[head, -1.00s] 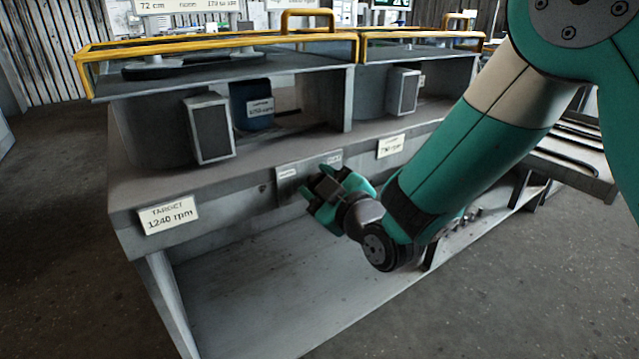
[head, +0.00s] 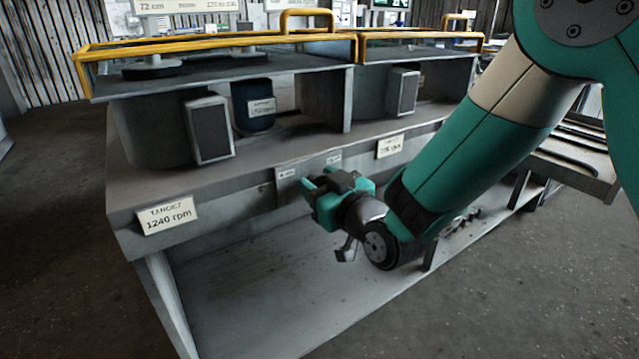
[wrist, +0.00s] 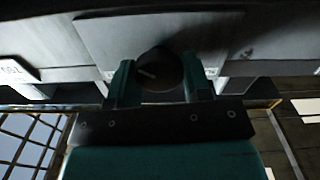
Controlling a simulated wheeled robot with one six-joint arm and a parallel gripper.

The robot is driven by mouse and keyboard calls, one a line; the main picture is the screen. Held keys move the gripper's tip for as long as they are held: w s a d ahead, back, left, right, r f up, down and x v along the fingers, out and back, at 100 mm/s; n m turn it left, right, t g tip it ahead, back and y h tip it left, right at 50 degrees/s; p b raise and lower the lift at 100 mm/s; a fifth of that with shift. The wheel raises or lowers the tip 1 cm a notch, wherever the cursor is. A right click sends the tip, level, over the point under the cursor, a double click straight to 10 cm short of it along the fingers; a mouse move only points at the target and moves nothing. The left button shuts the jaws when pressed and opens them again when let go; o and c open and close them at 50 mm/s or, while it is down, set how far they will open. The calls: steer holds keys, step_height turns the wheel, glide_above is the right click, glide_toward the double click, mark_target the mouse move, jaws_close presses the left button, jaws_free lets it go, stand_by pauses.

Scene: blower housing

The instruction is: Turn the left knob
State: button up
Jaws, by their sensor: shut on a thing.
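A dark round knob (wrist: 160,72) with a pale pointer line sits on a grey panel plate in the wrist view. My gripper (wrist: 161,82) has one green finger on each side of it, closed on it. In the head view, my gripper (head: 318,190) is at the plate (head: 290,174) on the bench front and hides the knob. Only one knob shows, so I cannot tell from the pictures whether it is the left one.
The grey bench (head: 225,200) carries a "TARGET 1240 rpm" placard (head: 168,216) at left and another placard (head: 390,146) at right. Blower housings (head: 150,125) stand behind under yellow-railed covers. A labelled dark blue cylinder (head: 252,108) is between them. The lower shelf (head: 260,290) is mostly clear.

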steer(key=shift+m, duration=0.6)
steer(key=o, duration=0.9)
